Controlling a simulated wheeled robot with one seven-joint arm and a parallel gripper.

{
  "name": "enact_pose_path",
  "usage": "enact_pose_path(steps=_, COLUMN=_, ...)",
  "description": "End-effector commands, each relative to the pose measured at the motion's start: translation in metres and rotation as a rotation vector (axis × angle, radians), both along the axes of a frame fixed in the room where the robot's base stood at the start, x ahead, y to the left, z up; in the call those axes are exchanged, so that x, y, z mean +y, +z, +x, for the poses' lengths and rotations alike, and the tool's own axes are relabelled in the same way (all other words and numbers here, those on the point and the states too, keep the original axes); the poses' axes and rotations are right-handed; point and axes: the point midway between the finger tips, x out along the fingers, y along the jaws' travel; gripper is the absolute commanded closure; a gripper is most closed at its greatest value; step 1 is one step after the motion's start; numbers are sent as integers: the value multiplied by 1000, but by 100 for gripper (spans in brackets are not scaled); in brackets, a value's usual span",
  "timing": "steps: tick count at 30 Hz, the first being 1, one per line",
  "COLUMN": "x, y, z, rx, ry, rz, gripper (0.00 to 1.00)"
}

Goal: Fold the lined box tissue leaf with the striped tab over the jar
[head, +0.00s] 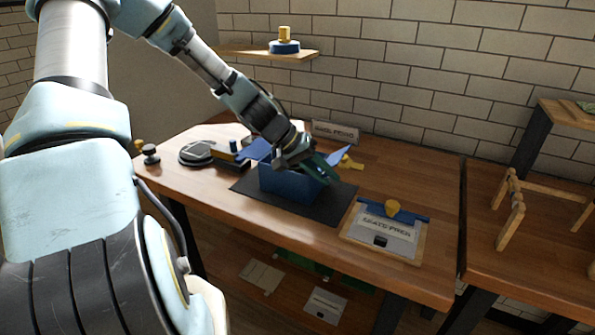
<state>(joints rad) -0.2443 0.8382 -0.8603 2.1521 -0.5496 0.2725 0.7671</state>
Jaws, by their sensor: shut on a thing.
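A blue open box (285,187) stands on a dark mat (334,208) in the middle of the table. Blue leaves stick up from its rim, one at the left (256,149) and one at the right (341,154). My gripper (318,169) is over the right part of the box, tilted down. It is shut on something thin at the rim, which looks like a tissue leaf. The fingertips are small and dark, so the grip is partly hidden. I cannot make out the striped tab, the lines or the jar; my gripper and the box walls block the inside.
A round dark dish (200,152) and small knobbed weights (150,153) stand left. A sign (335,133) stands behind.

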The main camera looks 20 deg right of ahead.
Motion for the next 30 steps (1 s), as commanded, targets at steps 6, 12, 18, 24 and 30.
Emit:
enact_pose_path(steps=6, x=-1, y=3, z=2, rx=12, ry=3, rz=-26, gripper=100)
enact_pose_path(steps=12, x=0, y=3, z=2, rx=12, ry=3, rz=-26, gripper=100)
enact_pose_path(steps=18, x=3, y=6, z=6, rx=80, ry=8, rz=-95, gripper=100)
enact_pose_path(steps=24, x=4, y=10, z=7, rx=121, ry=4, rz=-145, gripper=100)
enact_pose_path(steps=30, x=5, y=9, z=7, rx=126, ry=5, rz=-150, gripper=100)
